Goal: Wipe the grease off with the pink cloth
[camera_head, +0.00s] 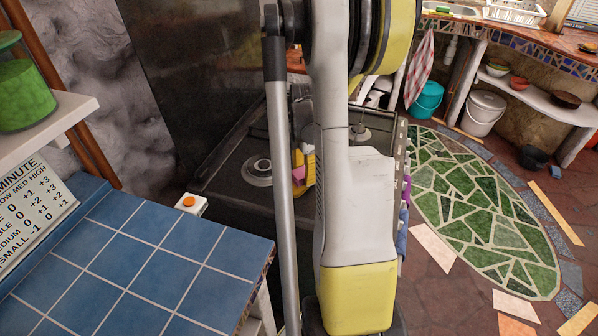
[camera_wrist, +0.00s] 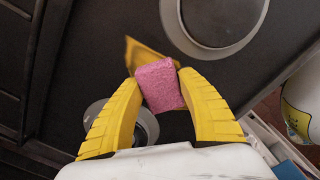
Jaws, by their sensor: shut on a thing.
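The pink cloth (camera_wrist: 160,85) is folded into a small pad and pinched between the yellow fingertips of my gripper (camera_wrist: 157,86). My gripper also shows in the head view (camera_head: 302,170), mostly behind my arm, over the dark stove top (camera_head: 225,165). An amber, flat patch (camera_wrist: 143,52), which looks like the grease, lies on the dark surface just beyond the cloth in the wrist view. The cloth covers part of it. I cannot tell whether the cloth touches the surface. The patch cannot be made out in the head view.
A round burner (camera_head: 258,170) is left of my gripper in the head view; another (camera_head: 360,133) is at the back right. A blue tiled counter (camera_head: 140,260) borders the stove at the front left. A tall dark panel (camera_head: 200,75) stands behind.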

